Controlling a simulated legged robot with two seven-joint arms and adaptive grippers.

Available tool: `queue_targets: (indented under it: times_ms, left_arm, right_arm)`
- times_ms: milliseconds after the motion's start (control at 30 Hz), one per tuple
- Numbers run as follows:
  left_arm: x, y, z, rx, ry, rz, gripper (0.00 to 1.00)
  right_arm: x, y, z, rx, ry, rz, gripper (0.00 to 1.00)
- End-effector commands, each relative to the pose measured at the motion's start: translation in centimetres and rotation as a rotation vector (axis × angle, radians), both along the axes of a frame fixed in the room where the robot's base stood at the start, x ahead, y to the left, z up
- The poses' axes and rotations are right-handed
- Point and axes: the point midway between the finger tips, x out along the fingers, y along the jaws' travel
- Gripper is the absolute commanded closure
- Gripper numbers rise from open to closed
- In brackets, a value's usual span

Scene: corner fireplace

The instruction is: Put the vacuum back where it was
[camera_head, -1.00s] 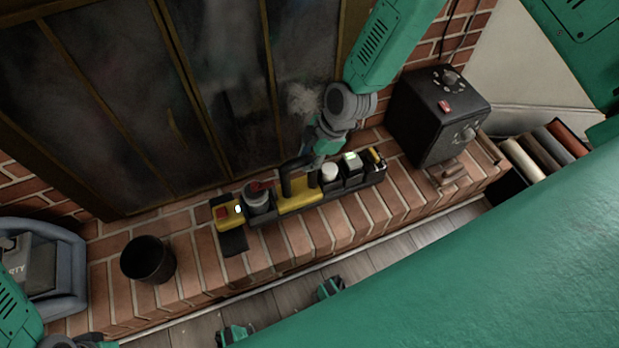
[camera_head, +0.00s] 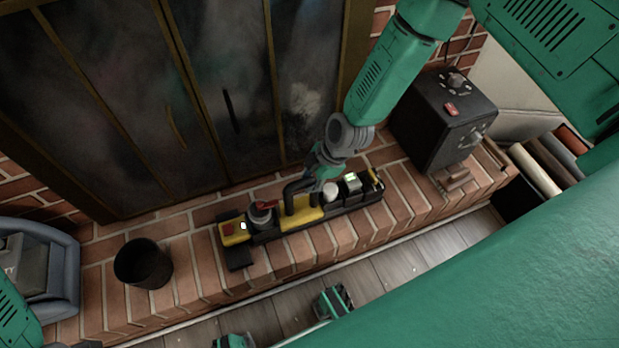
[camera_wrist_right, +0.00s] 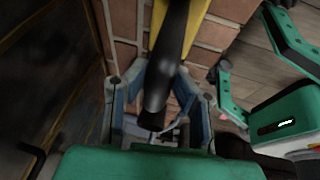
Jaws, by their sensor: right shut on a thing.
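The vacuum (camera_head: 262,236) is a long black and yellow unit with a red and yellow left end and a dark upright handle. It is over the brick hearth, in front of the dark panelled screen. I cannot tell whether its whole underside touches the bricks. My right gripper (camera_head: 314,180) reaches in from the upper right and is shut on the handle. In the right wrist view, the dark handle (camera_wrist_right: 163,70) lies between the fingers of that gripper (camera_wrist_right: 156,88), with yellow body beyond.
A dark round bin (camera_head: 143,264) stands left of the vacuum on the hearth (camera_head: 195,270). A blue-grey item (camera_head: 38,270) is at the far left. A black box with knobs (camera_head: 442,118) stands right of my gripper. Bare bricks lie between bin and vacuum.

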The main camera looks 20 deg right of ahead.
Motion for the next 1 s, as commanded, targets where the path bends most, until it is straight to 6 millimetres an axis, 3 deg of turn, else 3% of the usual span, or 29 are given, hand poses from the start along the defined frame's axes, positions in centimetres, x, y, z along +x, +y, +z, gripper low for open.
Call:
queue_targets:
  times_ms: [100,133,167,567,1000]
  left_arm:
    - [0.0,0.0,0.0,0.000,0.000,0.000,0.69]
    - [0.0,0.0,0.0,0.000,0.000,0.000,0.69]
    - [0.0,0.0,0.0,0.000,0.000,0.000,0.69]
    - [0.0,0.0,0.3,0.000,0.000,0.000,0.69]
    - [0.0,0.0,3.4,0.000,0.000,0.000,0.69]
  right_arm:
    - [0.2,0.1,0.1,0.001,-0.005,0.001,1.00]
    - [0.0,0.0,0.0,0.000,0.000,0.001,0.69]
    - [0.0,0.0,0.0,0.000,0.000,0.001,0.59]
    - [0.0,-0.2,0.5,-0.001,0.000,0.001,0.59]
    - [-1.4,-3.0,8.5,0.000,-0.001,0.000,0.59]
